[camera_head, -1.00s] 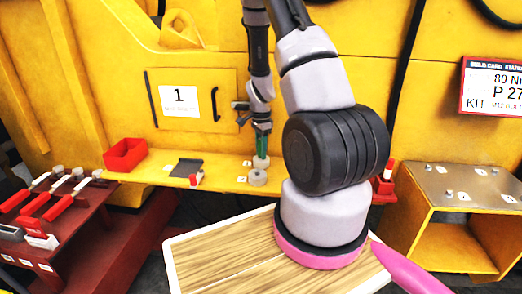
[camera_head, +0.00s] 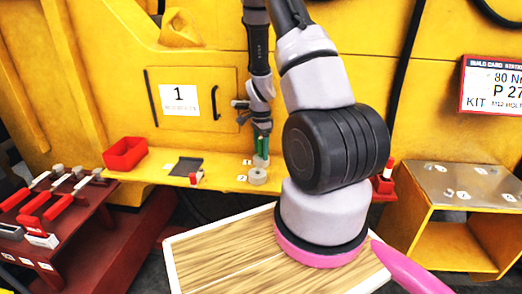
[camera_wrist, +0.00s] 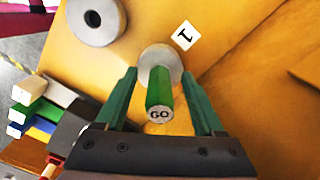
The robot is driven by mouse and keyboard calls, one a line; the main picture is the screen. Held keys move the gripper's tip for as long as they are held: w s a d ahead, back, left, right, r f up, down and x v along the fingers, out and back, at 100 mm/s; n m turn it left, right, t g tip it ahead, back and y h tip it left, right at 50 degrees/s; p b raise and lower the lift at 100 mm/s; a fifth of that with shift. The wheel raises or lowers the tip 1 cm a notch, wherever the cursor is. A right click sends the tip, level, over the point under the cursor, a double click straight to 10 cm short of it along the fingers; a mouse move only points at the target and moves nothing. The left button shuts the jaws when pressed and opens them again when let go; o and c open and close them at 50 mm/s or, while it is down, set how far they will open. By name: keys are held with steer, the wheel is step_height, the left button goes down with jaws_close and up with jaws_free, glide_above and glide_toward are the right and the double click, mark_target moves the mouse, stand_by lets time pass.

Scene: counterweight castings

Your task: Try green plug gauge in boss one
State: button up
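The green plug gauge (camera_wrist: 160,92) stands at the boss marked 1 (camera_wrist: 161,58), its end marked GO facing the wrist camera. Its lower end meets the boss's middle; how deep it sits is hidden. My gripper (camera_wrist: 160,85) has its two green fingers on either side of the gauge, with a visible gap at each side, so it is open around it. In the head view my gripper (camera_head: 261,150) points down over the yellow ledge, above boss one (camera_head: 261,161).
A second round boss (camera_head: 257,176) stands nearer on the ledge; it also shows in the wrist view (camera_wrist: 96,20). A dark holder (camera_head: 187,166) and a red bin (camera_head: 125,154) lie left. Several coloured blocks (camera_wrist: 32,105) sit close to my gripper's left.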

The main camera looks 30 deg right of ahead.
step_height(320, 180, up, 23)
stand_by(1.3)
steer(key=shift+f, duration=0.1)
stand_by(1.5)
step_height(320, 180, down, 14)
steer(key=m, duration=0.3)
steer(key=shift+d+f+m, duration=0.15)
steer(key=shift+m, duration=0.15)
step_height(320, 180, down, 8)
steer(key=shift+r, duration=0.25)
